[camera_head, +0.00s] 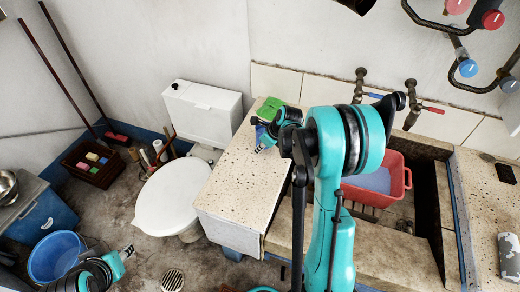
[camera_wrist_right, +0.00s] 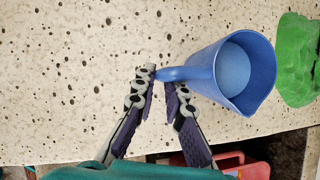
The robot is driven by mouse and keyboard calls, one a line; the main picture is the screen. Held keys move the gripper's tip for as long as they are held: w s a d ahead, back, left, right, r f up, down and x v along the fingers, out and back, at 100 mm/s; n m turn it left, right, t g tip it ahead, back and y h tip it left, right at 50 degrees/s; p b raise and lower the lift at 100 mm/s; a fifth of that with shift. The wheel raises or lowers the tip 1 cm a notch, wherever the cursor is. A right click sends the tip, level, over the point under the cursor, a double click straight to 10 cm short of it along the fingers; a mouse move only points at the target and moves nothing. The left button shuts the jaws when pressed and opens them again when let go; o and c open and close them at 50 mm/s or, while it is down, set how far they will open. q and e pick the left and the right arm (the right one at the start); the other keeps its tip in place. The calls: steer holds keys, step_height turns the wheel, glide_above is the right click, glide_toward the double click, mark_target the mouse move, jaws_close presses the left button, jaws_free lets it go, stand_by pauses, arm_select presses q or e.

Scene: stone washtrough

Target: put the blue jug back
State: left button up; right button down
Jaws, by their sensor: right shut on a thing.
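The blue jug (camera_wrist_right: 200,72) shows in the right wrist view with its open mouth facing the camera. My right gripper (camera_wrist_right: 160,88) is shut on its handle (camera_wrist_right: 172,74), which lies between the fingertips. Speckled stone is behind the jug; I cannot tell whether the jug touches it. In the head view my right gripper (camera_head: 264,139) is over the stone slab, and the jug is mostly hidden there by my wrist. My left gripper (camera_head: 126,252) is low at the left, away from the slab; its finger opening is unclear.
A green object (camera_wrist_right: 297,60) lies beside the jug; it also shows on the slab (camera_head: 240,185) in the head view. A red tub (camera_head: 396,178) sits in the trough to the right. A white toilet (camera_head: 172,195) and a blue bucket (camera_head: 57,257) are at left. Bare slab lies in front.

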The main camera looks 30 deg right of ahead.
steer(key=c, duration=2)
jaws_free()
steer(key=shift+f, duration=0.1)
steer(key=o, duration=0.4)
